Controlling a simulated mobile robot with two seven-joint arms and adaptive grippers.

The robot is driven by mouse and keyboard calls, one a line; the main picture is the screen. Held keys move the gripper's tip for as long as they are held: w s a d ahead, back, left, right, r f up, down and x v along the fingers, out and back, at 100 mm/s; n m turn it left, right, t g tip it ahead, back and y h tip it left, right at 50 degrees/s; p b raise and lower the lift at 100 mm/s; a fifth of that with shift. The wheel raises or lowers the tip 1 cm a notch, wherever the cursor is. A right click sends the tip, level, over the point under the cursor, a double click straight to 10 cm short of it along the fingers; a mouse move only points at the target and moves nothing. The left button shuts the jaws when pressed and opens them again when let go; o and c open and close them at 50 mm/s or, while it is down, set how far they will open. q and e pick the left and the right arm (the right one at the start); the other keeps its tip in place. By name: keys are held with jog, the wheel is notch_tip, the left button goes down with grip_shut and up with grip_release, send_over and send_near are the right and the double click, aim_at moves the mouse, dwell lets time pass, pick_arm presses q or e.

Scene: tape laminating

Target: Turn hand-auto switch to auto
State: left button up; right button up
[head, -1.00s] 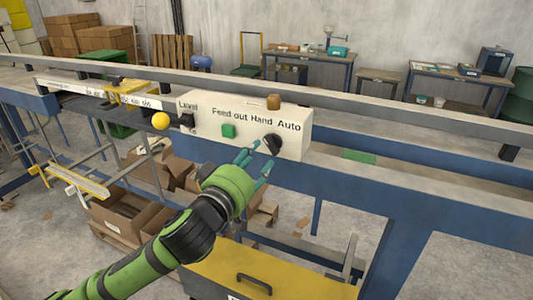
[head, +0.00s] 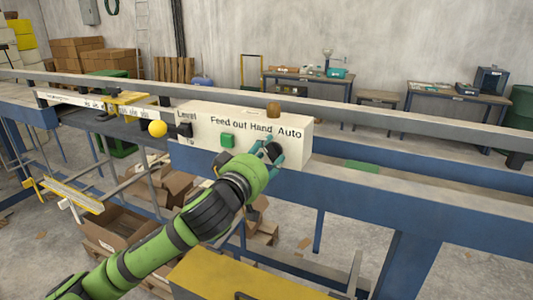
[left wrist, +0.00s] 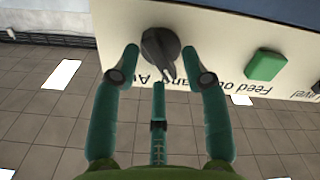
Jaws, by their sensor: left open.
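The hand-auto switch is a black rotary knob (head: 274,151) on the front of a white control box (head: 200,136), below the printed words "Hand" and "Auto". It also shows in the left wrist view as a dark knob (left wrist: 160,47) with its raised grip slanted. My left gripper (head: 267,153) is open at the box front, with its teal fingers around the knob and partly covering it in the head view. In the left wrist view, the fingertips (left wrist: 164,66) stand on either side of the knob, with gaps visible. My right gripper is not in view.
A green button (head: 227,140) and a black lever switch (head: 184,130) sit left of the knob. A yellow ball (head: 157,128) is beside the box. A grey rail (head: 400,125) runs behind the box.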

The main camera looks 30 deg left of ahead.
pick_arm(q)
grip_shut()
